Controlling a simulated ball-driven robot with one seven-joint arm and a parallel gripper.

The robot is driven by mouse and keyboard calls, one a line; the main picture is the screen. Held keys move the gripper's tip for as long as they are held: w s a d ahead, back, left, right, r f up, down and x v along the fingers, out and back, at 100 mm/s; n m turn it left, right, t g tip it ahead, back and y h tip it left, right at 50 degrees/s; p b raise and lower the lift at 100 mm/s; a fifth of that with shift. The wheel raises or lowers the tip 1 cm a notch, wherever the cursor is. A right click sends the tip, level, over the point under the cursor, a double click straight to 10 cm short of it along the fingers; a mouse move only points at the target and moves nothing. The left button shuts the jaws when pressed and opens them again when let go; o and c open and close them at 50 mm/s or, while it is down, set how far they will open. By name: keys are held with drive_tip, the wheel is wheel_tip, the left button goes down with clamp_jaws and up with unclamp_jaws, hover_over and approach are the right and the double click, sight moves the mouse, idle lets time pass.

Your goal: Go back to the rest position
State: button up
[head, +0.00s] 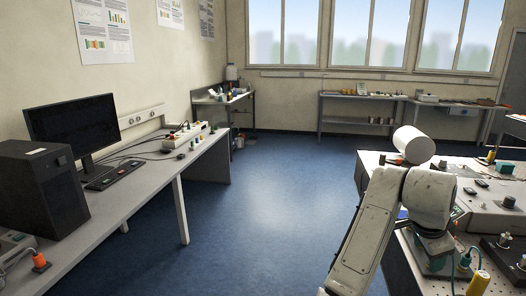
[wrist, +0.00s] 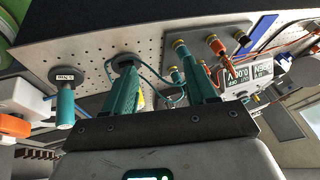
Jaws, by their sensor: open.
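My gripper (wrist: 155,62) shows in the wrist view with its two teal fingers apart. I see nothing held between them. The fingers point towards a perforated metal plate (wrist: 85,48) on the test table, with fittings and a thin teal cable close around their tips. I cannot tell whether the fingertips touch anything. In the head view my pale arm reaches over the near left side of the test table (head: 376,160) at the right. It hides part of that table, and I cannot make out my fingers clearly there.
In the wrist view, a meter box (wrist: 250,75) with displays and orange leads stands right of the fingers. A teal-handled fitting (wrist: 65,105) is at the left. In the head view, a desk (head: 150,185) with a monitor (head: 75,128) stands left. Blue floor (head: 265,190) between is clear.

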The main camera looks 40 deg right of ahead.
drive_tip(key=w+a+f+n+t, duration=0.3)
drive_tip(key=w+a+f+n, duration=0.1)
drive_tip(key=a+f+n, duration=0.95)
drive_tip(key=s+a+f+n+y, duration=0.2)
drive_tip(key=s+a+f+n, duration=0.2)
drive_tip(key=a, duration=0.4)
drive_tip(key=s+a+f+n+g+y, duration=0.1)
drive_tip(key=s+a+f+n+y, duration=0.2)
drive_tip(key=s+a+f+n, duration=0.2)
drive_tip(key=a+f+n, duration=0.2)
drive_tip(key=a+f, duration=0.1)
drive_tip(key=a, duration=0.1)
drive_tip(key=shift+s+f, duration=0.3)
drive_tip(key=shift+n, duration=0.25)
